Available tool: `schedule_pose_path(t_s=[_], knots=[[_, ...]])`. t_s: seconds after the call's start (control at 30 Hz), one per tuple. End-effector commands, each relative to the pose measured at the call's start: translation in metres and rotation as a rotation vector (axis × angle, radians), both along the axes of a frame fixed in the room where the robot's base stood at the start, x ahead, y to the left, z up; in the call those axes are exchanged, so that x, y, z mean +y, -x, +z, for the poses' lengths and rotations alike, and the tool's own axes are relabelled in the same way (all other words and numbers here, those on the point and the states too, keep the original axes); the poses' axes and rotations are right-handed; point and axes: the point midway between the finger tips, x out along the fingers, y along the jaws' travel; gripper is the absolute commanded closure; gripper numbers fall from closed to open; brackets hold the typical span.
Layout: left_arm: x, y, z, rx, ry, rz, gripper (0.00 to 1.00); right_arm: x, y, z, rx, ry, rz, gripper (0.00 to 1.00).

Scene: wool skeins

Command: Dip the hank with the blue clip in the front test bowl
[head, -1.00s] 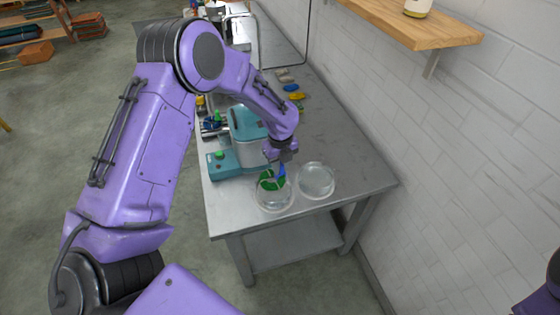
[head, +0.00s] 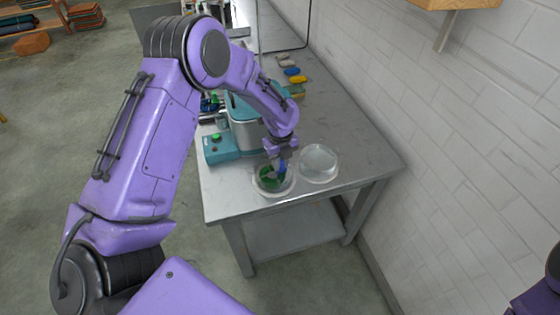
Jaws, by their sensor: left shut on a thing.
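My left gripper (head: 280,158) is shut on the hank with the blue clip, over the near bowl. The blue clip (head: 282,167) shows just below the fingers. The green hank (head: 269,179) hangs down within the rim of the clear front test bowl (head: 291,186), which stands near the table's front edge. I cannot tell exactly how deep it sits in the liquid. A second clear bowl (head: 319,160) stands to the right and a little farther back, with no hank in it. My right gripper is out of view.
The grey metal table (head: 355,145) is bare along its right side. A teal machine (head: 221,149) with a green knob stands left of the bowls. Several small coloured pieces, one blue (head: 291,71), lie farther back. A white brick wall (head: 460,130) bounds the right.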

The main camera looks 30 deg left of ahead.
Motion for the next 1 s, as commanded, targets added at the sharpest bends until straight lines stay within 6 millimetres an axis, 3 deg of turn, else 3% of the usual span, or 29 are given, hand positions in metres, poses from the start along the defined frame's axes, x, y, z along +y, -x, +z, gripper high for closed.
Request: schedule_pose_path(t_s=[0.57, 1.0], knots=[[0.013, -0.007, -0.008, -0.001, 0.001, 0.001, 1.0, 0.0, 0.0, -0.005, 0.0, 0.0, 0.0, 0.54], [0.005, -0.003, -0.001, 0.002, -0.001, -0.002, 1.0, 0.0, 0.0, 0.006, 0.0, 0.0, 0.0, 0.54]])
